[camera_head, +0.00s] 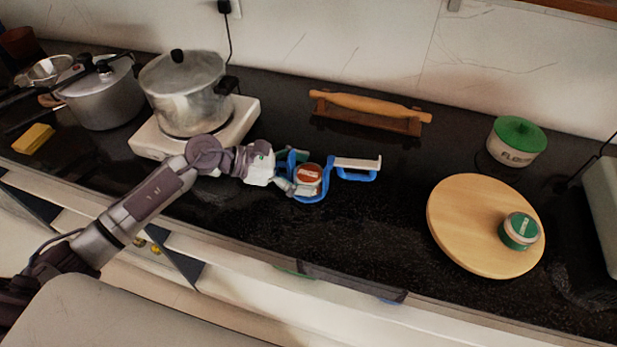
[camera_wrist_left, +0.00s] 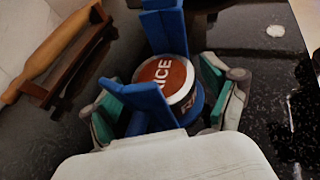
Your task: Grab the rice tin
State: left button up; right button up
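The rice tin (camera_head: 308,175) has a reddish-brown lid and stands on the dark counter, right of the stove. In the left wrist view the tin (camera_wrist_left: 165,75) shows "RICE" on its lid. A blue piece with arms (camera_head: 357,175) and a white top surrounds part of the tin; I cannot tell what it is. My left gripper (camera_head: 291,172) reaches in from the left at the tin. In the left wrist view its teal-padded fingers (camera_wrist_left: 168,100) are apart, one on each side of the tin. Whether they touch it is hidden by the blue parts. My right gripper is not in view.
A pot (camera_head: 185,85) sits on a white stove (camera_head: 245,118) behind my left arm. A rolling pin (camera_head: 370,105) lies on its stand at the back. A wooden board (camera_head: 460,225) bears a green-lidded tin (camera_head: 519,231). A flour pot (camera_head: 516,142) stands behind it. Counter before the board is clear.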

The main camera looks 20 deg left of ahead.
pick_arm(q)
jog(key=shift+s, duration=0.1)
jog(key=c, duration=1)
